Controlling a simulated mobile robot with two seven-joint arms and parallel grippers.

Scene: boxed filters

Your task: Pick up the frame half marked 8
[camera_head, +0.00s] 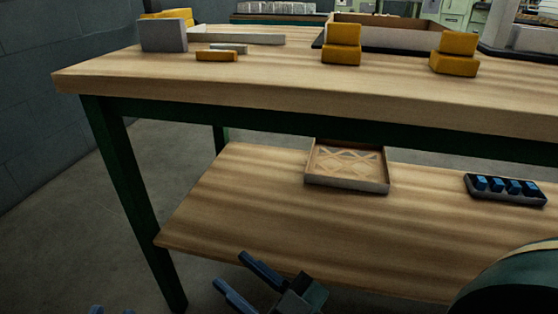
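A shallow open frame (347,184) with pale walls and a criss-cross lattice inside lies on the lower shelf; it looks like a frame half. I cannot read an 8 or any other mark on it. A larger brown-walled open frame or box (390,34) stands at the back of the tabletop, its mark also not readable. My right gripper (228,268) is at the bottom middle, in front of the lower shelf, its two blue fingers apart and empty.
The wooden tabletop (300,85) overhangs the lower shelf (250,215). Orange blocks (341,55) (455,64) and a grey block (163,35) stand on top. A dark rack with blue pieces (505,196) lies on the shelf's right. A green table leg (135,200) stands left. The shelf's left half is clear.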

